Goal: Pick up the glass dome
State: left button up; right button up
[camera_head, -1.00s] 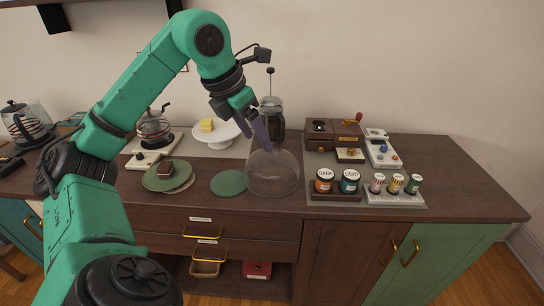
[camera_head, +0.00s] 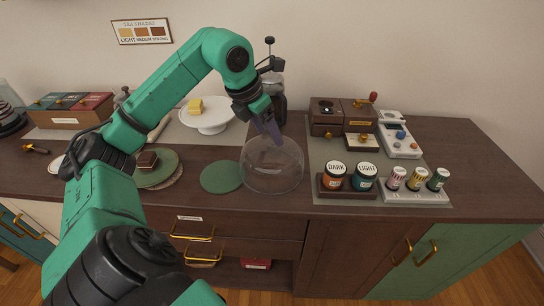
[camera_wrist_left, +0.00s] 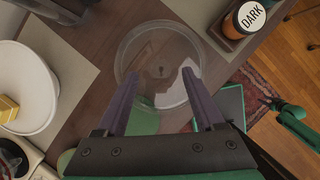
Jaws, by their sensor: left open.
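The clear glass dome (camera_head: 272,178) stands on the dark wooden counter, right of a green round mat. In the left wrist view the dome (camera_wrist_left: 158,50) lies ahead of the fingers, its round outline showing between and beyond the fingertips. My left gripper (camera_head: 270,130) reaches in from the left and points down at the dome's top. Its two purple fingers (camera_wrist_left: 162,85) are open with nothing held between them. I cannot tell whether the fingertips touch the glass.
A French press (camera_head: 274,88) stands close behind the gripper. A white cake stand (camera_head: 208,118) with a yellow block is behind left. A plate with a brown cake piece (camera_head: 147,160) sits left. Labelled jars (camera_head: 348,176) stand right. The green mat (camera_head: 221,177) is bare.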

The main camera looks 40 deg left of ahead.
aim_at(272, 156)
pick_arm(q)
jog(key=shift+x, duration=1.45)
grip_shut()
jog(key=shift+r, duration=0.1)
